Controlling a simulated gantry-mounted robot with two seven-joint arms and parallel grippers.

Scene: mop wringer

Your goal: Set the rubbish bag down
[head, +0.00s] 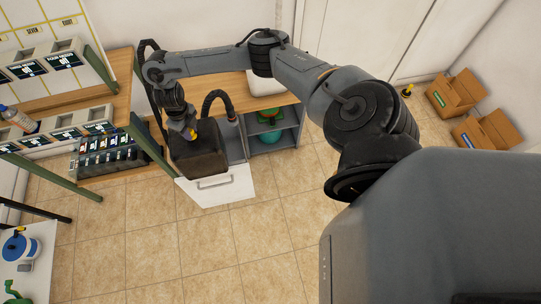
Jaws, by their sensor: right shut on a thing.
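The rubbish bag (200,155) is a dark, boxy bundle in the upper left-middle of the head view. My right gripper (191,133) reaches down from above and is shut on the top of the bag, beside a small yellow piece. My left gripper is not in view.
Shelving with labelled bins (55,60) stands at the left. Open grey shelves (285,135) hold a teal item right of the bag. Cardboard boxes (455,92) sit at the far right. A white table (22,265) is at lower left. The tiled floor (190,250) is clear in the middle.

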